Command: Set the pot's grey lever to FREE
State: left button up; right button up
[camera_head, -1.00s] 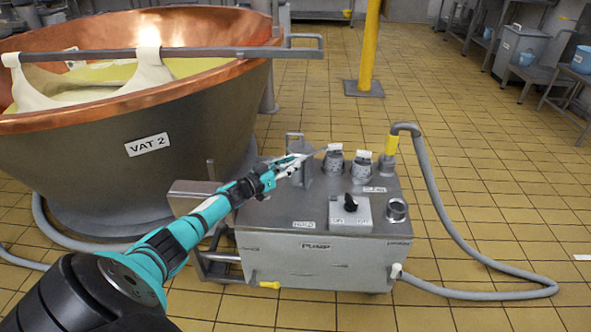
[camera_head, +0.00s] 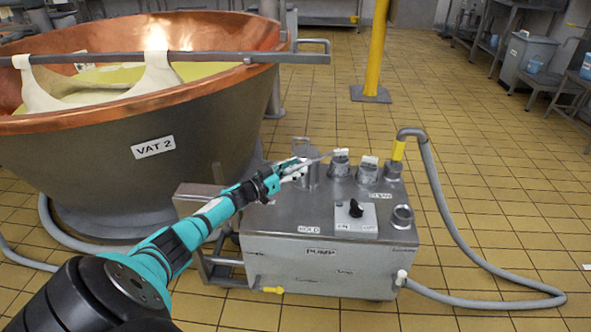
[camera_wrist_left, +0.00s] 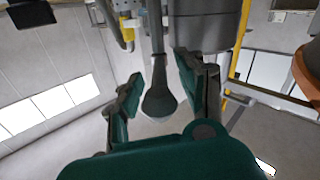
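The grey pump box (camera_head: 330,262) stands on the floor beside the vat. A grey metal pot (camera_head: 307,150) rises from its back left, and a thin grey lever (camera_head: 322,158) shows beside it. My left gripper (camera_head: 297,168) is at the pot, partly hiding its lower side. In the left wrist view, its two green fingers (camera_wrist_left: 158,88) are open, with the dark, paddle-ended lever (camera_wrist_left: 158,101) between them. I cannot tell whether a finger touches it. A HOLD label (camera_head: 309,230) is at the front left of the top. I cannot read a FREE label. My right gripper is not in view.
The copper vat (camera_head: 195,125) stands close on the left. The tiled floor on the right is open.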

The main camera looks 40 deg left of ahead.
pick_arm(q)
notch_tip(320, 180, up, 10)
dwell(0.6)
